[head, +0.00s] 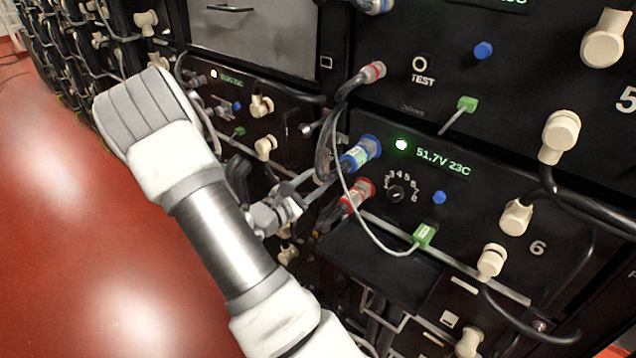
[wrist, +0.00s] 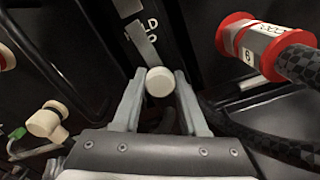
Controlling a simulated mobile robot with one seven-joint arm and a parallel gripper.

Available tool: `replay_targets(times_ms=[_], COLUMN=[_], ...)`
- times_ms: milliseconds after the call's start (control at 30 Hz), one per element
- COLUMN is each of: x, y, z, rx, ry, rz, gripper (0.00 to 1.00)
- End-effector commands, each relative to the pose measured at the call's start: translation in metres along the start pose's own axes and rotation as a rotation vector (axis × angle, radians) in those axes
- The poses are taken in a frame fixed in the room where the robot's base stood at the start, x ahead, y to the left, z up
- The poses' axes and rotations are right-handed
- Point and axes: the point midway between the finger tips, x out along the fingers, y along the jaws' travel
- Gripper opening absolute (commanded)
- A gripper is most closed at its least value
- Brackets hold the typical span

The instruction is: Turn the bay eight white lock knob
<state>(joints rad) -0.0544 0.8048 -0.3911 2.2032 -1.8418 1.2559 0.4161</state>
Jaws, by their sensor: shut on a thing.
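A white round lock knob (wrist: 160,82) sits between the two fingertips of my gripper (wrist: 160,86) in the wrist view. The fingers touch it from both sides, and my gripper is shut on it. A grey bar lies just above the knob, beside partly covered white lettering. In the head view, my gripper (head: 300,196) reaches in beside the blue and red connectors of bay 6. The knob cannot be made out there. No number eight shows in either view.
A red connector (wrist: 245,45) with a thick braided cable is close on the right in the wrist view. A cream connector (wrist: 47,122) is at lower left. In the head view, a blue connector (head: 361,153) and a thin grey cable hang near my gripper. Open red floor (head: 70,220) is at left.

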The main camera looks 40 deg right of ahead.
Motion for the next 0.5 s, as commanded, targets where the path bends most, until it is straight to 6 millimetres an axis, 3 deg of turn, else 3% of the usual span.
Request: replay_targets(times_ms=[500], x=[-0.0006], y=[-0.0005], z=[-0.0008], rx=[0.103], ry=[0.003], rz=[-0.001], gripper=[0.00])
